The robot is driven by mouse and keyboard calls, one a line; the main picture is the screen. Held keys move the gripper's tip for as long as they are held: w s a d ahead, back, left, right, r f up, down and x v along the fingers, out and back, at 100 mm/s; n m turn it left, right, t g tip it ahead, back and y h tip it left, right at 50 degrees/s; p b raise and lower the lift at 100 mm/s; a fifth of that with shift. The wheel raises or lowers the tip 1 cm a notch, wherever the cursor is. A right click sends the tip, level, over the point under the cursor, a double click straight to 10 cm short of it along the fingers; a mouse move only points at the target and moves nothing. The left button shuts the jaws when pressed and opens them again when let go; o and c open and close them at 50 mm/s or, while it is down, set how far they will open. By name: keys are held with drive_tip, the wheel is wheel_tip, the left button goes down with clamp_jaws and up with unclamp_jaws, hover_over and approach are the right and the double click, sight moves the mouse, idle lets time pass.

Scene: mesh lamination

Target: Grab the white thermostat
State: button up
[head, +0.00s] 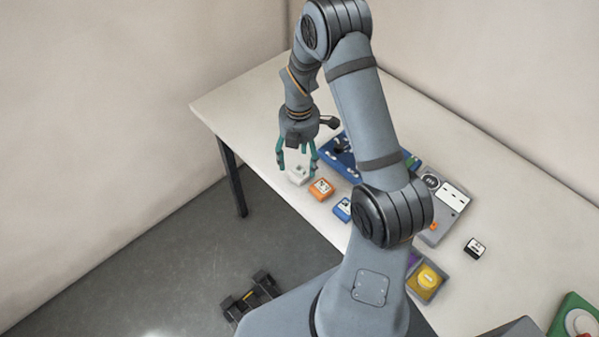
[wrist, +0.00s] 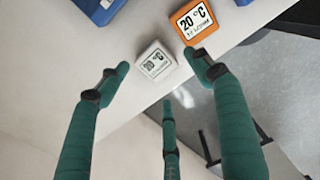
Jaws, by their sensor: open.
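The white thermostat (head: 298,174) is a small block lying on the table near its front edge, below my gripper in the head view. In the wrist view the white thermostat (wrist: 155,62) shows a "20 °C" label and lies beyond the fingertips, between them. My gripper (head: 298,163) is open and empty, with its teal fingers pointing down over the thermostat. In the wrist view my gripper (wrist: 160,85) shows three spread fingers, and a gap seems to remain between them and the thermostat.
An orange thermostat (head: 321,189) lies close on the right of the white one; it also shows in the wrist view (wrist: 193,22). A blue thermostat (head: 342,209) lies farther right. A blue tray (head: 338,158) stands behind. The table (head: 240,110) is clear to the left.

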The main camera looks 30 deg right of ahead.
sight(299, 172)
drive_tip(key=shift+w+a+f, duration=0.1)
drive_tip(key=shift+w+f, duration=0.1)
drive_tip(key=shift+w, duration=0.05)
drive_tip(key=f, duration=0.1)
drive_tip(key=f+p, duration=0.2)
drive_tip(key=shift+s+d+f, duration=0.15)
drive_tip(key=shift+d+f, duration=0.2)
drive_tip(key=shift+s+a+f, duration=0.1)
drive_tip(key=shift+s+f, duration=0.05)
drive_tip(key=shift+f, duration=0.2)
drive_tip(key=shift+w+f, duration=0.2)
drive_tip(key=shift+w, duration=0.2)
drive_tip(key=shift+c, duration=0.3)
drive_tip(key=shift+r, duration=0.15)
drive_tip(key=c, duration=1)
